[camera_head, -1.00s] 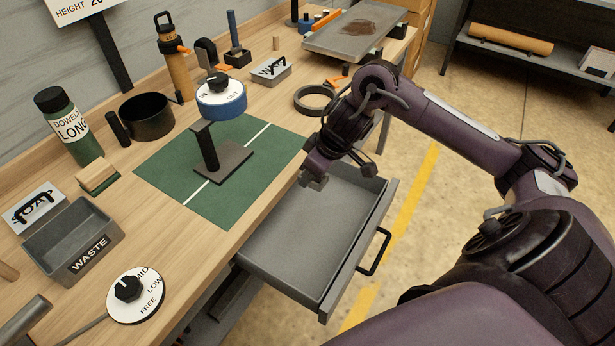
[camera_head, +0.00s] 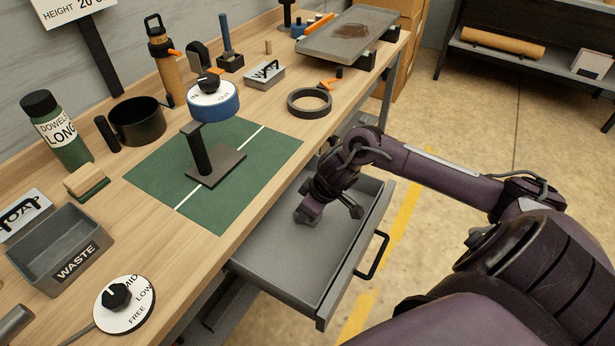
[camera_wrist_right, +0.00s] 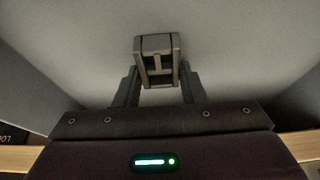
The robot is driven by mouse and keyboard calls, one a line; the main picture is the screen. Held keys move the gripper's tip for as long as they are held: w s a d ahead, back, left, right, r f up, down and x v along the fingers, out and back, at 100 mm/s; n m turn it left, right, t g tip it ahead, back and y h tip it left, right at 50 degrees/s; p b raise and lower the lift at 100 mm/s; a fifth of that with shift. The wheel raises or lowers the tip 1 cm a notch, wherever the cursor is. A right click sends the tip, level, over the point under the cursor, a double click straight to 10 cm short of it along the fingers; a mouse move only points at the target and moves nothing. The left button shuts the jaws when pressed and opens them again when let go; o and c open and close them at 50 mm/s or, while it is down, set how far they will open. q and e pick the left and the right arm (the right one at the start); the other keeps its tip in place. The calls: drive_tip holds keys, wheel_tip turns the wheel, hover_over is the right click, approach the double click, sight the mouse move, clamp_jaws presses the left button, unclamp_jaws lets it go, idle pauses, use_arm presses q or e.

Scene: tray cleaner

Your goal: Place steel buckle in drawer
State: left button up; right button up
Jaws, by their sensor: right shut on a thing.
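The open drawer (camera_head: 272,258) is a grey metal tray with a black handle, pulled out from under the bench. My right gripper (camera_head: 308,217) is inside the drawer's outline, pointing down near its back part. In the right wrist view, my right gripper (camera_wrist_right: 158,88) is shut on a small grey rectangular steel buckle (camera_wrist_right: 157,62) with a bar across its opening. The grey drawer bottom lies behind the buckle in that view. I cannot tell whether the buckle touches the drawer bottom. In the head view the gripper hides most of the buckle. My left gripper is not in view.
The wooden bench (camera_head: 232,228) runs along the drawer's left side. On it are a green mat (camera_head: 235,185) with a black stand (camera_head: 214,168), a grey waste bin (camera_head: 62,250), a dial (camera_head: 122,305) and a black ring (camera_head: 310,103). The drawer's front part is empty.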

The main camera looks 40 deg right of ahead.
drive_tip(key=shift+f, duration=0.1)
drive_tip(key=o, duration=0.7)
drive_tip(key=shift+c, duration=0.2)
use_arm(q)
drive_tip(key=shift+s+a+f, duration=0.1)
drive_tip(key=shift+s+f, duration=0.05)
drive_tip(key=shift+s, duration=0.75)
use_arm(e)
drive_tip(key=o, duration=0.3)
drive_tip(key=shift+r, duration=0.4)
use_arm(q)
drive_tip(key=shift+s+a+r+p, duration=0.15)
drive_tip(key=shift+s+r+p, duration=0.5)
drive_tip(key=shift+p, duration=0.4)
use_arm(e)
drive_tip(key=shift+v, duration=5.75)
drive_tip(key=shift+s+f, duration=0.1)
drive_tip(key=shift+s, duration=0.05)
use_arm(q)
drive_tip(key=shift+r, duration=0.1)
use_arm(e)
drive_tip(key=shift+a, duration=0.1)
